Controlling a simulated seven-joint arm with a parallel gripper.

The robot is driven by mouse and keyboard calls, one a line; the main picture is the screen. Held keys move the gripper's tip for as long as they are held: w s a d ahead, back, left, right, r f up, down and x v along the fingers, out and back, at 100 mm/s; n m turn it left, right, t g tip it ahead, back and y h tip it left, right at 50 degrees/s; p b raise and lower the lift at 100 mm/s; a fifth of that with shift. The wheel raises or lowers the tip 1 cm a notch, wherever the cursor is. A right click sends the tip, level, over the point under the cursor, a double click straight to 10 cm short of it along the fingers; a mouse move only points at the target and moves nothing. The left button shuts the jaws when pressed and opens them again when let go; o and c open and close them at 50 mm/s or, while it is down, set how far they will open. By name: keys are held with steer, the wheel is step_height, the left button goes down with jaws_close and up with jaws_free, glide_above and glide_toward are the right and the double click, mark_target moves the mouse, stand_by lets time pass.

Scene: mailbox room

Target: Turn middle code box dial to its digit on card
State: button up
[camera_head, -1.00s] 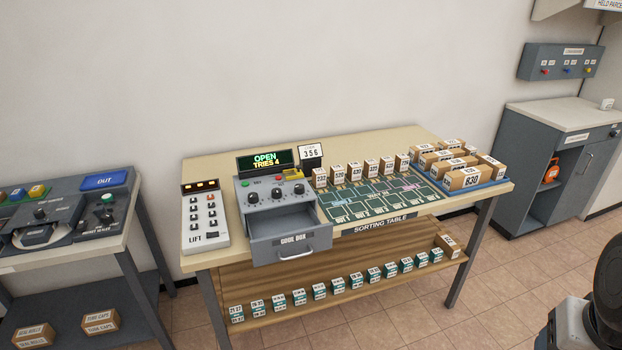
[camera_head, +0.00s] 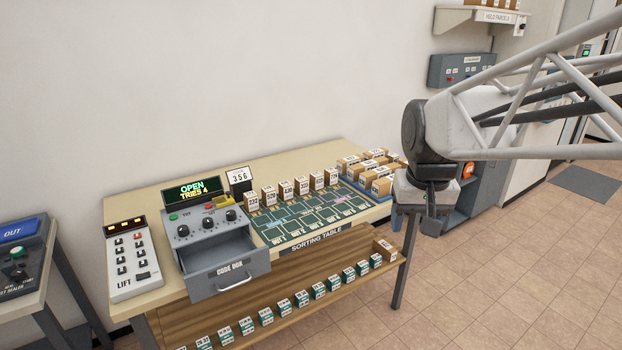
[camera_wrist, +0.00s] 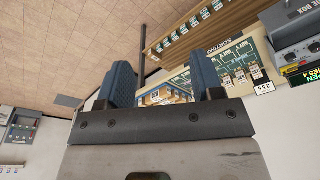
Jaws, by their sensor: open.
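The code box (camera_head: 213,259) stands on the sorting table with its drawer pulled out. Its display (camera_head: 192,189) reads OPEN, TRIES 4. Three dials sit in a row on its sloped face, the middle dial (camera_head: 207,223) between the other two. Their settings are too small to read. The card (camera_head: 239,178) stands behind the box and reads 356. My gripper (camera_head: 425,216) hangs beyond the table's right end, well apart from the box. In the wrist view my gripper (camera_wrist: 165,85) is open and empty, with the card (camera_wrist: 264,88) and the code box (camera_wrist: 297,42) at right.
A lift panel (camera_head: 133,260) stands left of the box. Small upright parcels (camera_head: 285,189) line the green sorting mat (camera_head: 322,216). A tray of larger parcels (camera_head: 381,184) is at the table's right end. A shelf (camera_head: 280,310) below holds several small boxes. Floor at right is clear.

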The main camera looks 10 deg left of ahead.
steer(key=w+a+n, duration=0.1)
steer(key=w+a, duration=0.9)
steer(key=a, duration=0.2)
steer(key=n+g, duration=0.2)
steer(key=n, duration=0.2)
glide_above(207, 219)
steer(key=f, duration=1.4)
steer(key=shift+s+d, duration=0.1)
steer(key=shift+d, duration=0.2)
steer(key=shift+a+f, duration=0.15)
steer(key=shift+a, duration=0.1)
steer(key=shift+f, duration=3.9)
